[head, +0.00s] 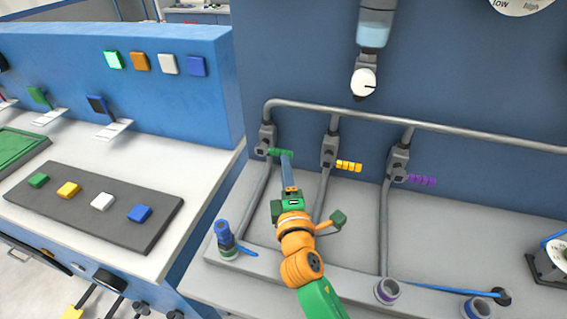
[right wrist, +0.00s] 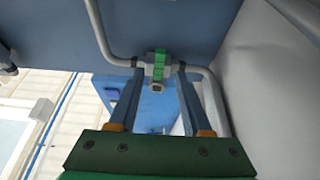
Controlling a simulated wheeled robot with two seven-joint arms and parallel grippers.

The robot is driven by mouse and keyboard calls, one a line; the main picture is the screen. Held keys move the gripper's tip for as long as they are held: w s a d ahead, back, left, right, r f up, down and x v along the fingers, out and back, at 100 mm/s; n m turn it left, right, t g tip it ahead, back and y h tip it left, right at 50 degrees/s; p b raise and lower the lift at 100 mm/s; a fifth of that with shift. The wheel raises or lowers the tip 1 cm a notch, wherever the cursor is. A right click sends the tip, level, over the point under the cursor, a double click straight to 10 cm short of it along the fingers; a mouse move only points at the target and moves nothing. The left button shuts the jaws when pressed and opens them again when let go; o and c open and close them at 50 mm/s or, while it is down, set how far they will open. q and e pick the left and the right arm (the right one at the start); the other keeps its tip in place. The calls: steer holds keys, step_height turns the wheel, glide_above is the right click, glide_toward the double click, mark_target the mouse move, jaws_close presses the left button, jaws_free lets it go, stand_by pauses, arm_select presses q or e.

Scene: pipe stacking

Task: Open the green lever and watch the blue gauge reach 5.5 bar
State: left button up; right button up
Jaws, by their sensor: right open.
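The green lever (head: 282,153) sticks out from the left of three grey valves on the pipe, in the head view. In the right wrist view the green lever (right wrist: 159,66) shows between the two fingertips. My right gripper (head: 287,157) is open at the green lever, with one finger on each side; I cannot tell whether they touch it. A white dial with a dark pointer (head: 364,83) hangs under a pale blue cylinder; its reading is too small to make out. I cannot tell which dial is the blue gauge. My left gripper is not in view.
A yellow lever (head: 349,166) and a purple lever (head: 422,180) sit on the other valves to the right. A grey pipe (head: 360,113) runs along the blue wall. A blue fitting (head: 224,233) stands front left. A low/high dial (head: 522,4) is cut off at top right.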

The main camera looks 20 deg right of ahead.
mark_target(273, 151)
steer(key=w, duration=0.2)
steer(key=w+d, duration=0.1)
steer(key=w, duration=0.2)
steer(key=shift+s, duration=0.15)
jaws_close()
stand_by(1.1)
